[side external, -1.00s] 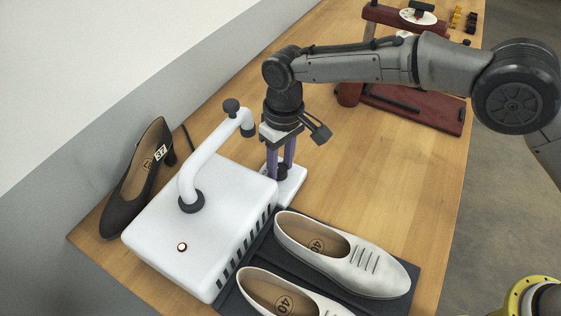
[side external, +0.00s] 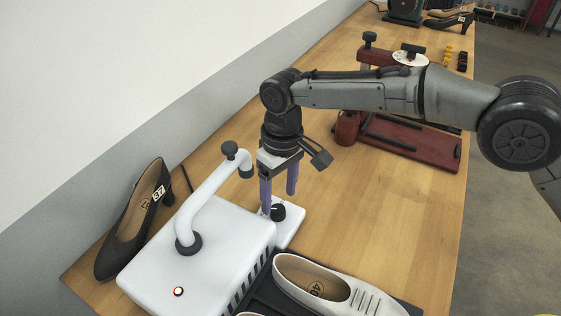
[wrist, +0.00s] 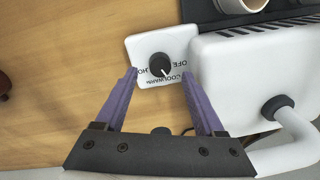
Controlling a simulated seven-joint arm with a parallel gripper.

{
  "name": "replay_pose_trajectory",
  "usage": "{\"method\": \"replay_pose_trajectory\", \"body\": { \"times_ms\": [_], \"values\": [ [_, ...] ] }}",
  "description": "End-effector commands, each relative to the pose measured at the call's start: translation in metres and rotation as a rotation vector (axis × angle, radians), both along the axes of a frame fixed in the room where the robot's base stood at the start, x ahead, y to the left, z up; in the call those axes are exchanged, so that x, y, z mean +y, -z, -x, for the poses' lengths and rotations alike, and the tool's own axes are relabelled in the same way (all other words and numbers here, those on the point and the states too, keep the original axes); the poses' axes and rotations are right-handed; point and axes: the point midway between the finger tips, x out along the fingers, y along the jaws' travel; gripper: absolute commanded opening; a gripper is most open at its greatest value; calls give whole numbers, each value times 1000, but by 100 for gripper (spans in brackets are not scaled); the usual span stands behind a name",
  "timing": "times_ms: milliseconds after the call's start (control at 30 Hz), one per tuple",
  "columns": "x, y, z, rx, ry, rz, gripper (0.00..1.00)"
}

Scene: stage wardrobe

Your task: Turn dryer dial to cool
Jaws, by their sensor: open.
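The dryer is a white box (side external: 200,252) with a bent white pipe (side external: 212,190) at the left. Its black dial (side external: 277,211) sits on a small white plate (side external: 293,224); it also shows in the wrist view (wrist: 159,65). Printed words on the plate include OFF, COOL and WARM, with a partly hidden HO at left. The dial's white pointer aims down and slightly right in the wrist view, towards the COOL and WARM words; which one exactly I cannot tell. My gripper (side external: 279,202) is open, its purple fingers apart above the dial, with nothing between them.
The dryer pipe stands close left of my gripper. A pale shoe (side external: 335,287) lies on a dark tray in front. A red stand (side external: 410,143) is at the back right. The wooden table (side external: 360,215) between is clear.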

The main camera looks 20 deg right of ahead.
Motion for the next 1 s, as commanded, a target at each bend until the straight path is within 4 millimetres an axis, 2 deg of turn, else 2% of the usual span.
{"method": "replay_pose_trajectory", "body": {
  "times_ms": [100,300,500,667,1000],
  "values": [
    [-1,-29,-2,-4,0,-3,71],
    [-3,-70,-3,-4,0,-3,71],
    [-4,-95,-3,-3,0,-1,71],
    [-5,-102,-3,-1,1,0,71],
    [-5,-103,-2,0,1,0,71]
  ]
}}
